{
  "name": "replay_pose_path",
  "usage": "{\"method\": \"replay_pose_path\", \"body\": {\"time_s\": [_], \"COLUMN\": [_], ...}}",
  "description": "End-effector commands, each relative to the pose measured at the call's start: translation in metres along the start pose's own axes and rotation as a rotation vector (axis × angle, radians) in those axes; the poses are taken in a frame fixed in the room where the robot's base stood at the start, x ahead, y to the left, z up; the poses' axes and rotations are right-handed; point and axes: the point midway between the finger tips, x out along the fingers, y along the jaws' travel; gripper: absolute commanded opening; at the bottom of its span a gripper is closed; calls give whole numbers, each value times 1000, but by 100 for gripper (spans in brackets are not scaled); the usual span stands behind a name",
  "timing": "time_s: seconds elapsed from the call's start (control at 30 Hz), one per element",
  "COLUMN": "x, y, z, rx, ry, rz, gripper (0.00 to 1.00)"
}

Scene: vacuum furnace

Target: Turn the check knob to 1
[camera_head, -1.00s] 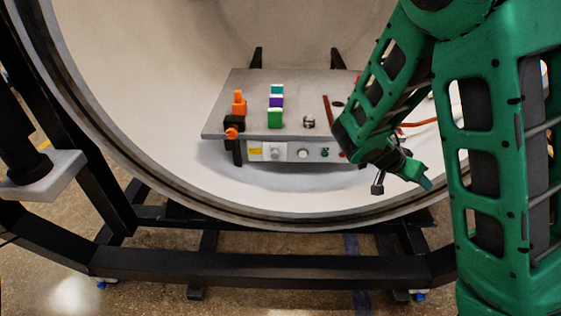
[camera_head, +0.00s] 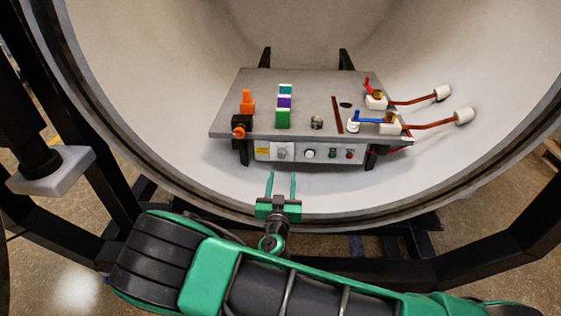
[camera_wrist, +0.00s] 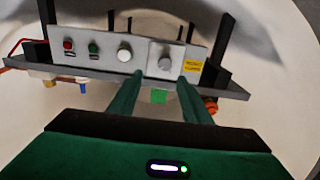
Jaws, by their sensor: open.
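The front panel (camera_head: 321,153) of the grey bench carries two knobs. A grey knob (camera_head: 282,153) sits on a square plate beside a yellow label. A rounder white knob (camera_head: 309,154) is to its right. No lettering is readable, so I cannot tell which is the check knob or its setting. My gripper (camera_head: 282,177) is open and empty, in front of and below the panel, fingers pointing at it. In the wrist view, upside down, the grey knob (camera_wrist: 165,63) appears between the two fingertips (camera_wrist: 160,80), apart from them; the white knob (camera_wrist: 124,54) is left of them.
Green (camera_head: 332,154) and red (camera_head: 349,155) buttons sit right of the knobs. On the bench top are an orange-and-black fitting (camera_head: 247,100), coloured blocks (camera_head: 283,118) and valves with red and blue handles (camera_head: 373,117). The chamber's curved rim (camera_head: 340,217) runs below my gripper.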

Motion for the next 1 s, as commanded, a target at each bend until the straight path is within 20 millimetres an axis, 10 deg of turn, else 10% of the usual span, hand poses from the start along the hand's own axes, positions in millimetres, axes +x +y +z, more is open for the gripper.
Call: {"method": "replay_pose_path", "body": {"time_s": [1.0], "x": [104], "y": [-12], "z": [2], "rx": [2], "ry": [5], "rz": [-27], "gripper": [44]}}
